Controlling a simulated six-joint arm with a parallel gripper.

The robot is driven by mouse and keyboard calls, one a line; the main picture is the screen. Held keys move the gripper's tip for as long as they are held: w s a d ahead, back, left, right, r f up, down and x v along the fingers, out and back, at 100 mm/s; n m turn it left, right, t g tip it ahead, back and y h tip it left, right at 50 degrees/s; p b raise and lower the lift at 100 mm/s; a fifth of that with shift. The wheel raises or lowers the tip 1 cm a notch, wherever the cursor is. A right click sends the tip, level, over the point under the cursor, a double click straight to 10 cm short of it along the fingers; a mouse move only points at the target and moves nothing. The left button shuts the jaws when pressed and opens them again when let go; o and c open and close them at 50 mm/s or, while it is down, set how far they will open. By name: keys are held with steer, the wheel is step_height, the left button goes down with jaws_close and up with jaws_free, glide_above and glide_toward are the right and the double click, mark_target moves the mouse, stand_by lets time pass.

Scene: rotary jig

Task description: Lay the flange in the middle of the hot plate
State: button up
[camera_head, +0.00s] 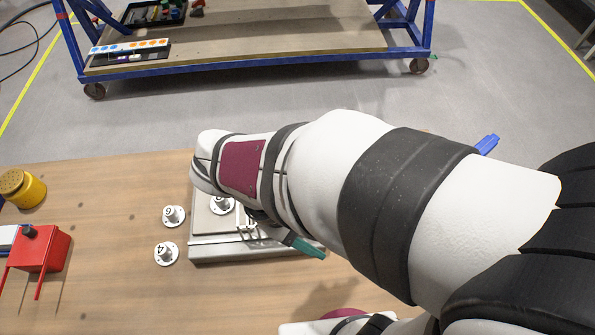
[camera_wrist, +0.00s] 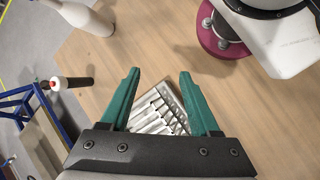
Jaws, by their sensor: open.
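The hot plate (camera_head: 210,251) looks like a grey flat-topped box on the wooden table, partly hidden behind my arm. I cannot tell which one the task means. My gripper (camera_wrist: 159,74) has its teal fingers apart, with no flange between them. In the head view one teal fingertip (camera_head: 308,248) shows by the plate's right front edge.
In the wrist view, silver rod-like parts (camera_wrist: 160,112) lie beyond the fingers. A white bottle-like thing (camera_wrist: 85,14) and a dark, red and white tool (camera_wrist: 70,83) are at left. In the head view, a yellow pot (camera_head: 30,193) and red stand (camera_head: 42,248) stand at the table's left.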

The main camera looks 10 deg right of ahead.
steer(key=s+r+m+y, duration=0.1)
steer(key=m+y, duration=0.1)
steer(key=m, duration=0.2)
steer(key=s+m+y, duration=0.2)
steer(key=m+y, duration=0.1)
steer(key=m, duration=0.2)
steer(key=s+r+m+y, duration=0.1)
steer(key=s+m+y, duration=0.1)
steer(key=m, duration=0.3)
steer(key=shift+r+t+y, duration=0.3)
steer(key=shift+r+y, duration=0.05)
steer(key=shift+y, duration=0.15)
steer(key=shift+d, duration=0.1)
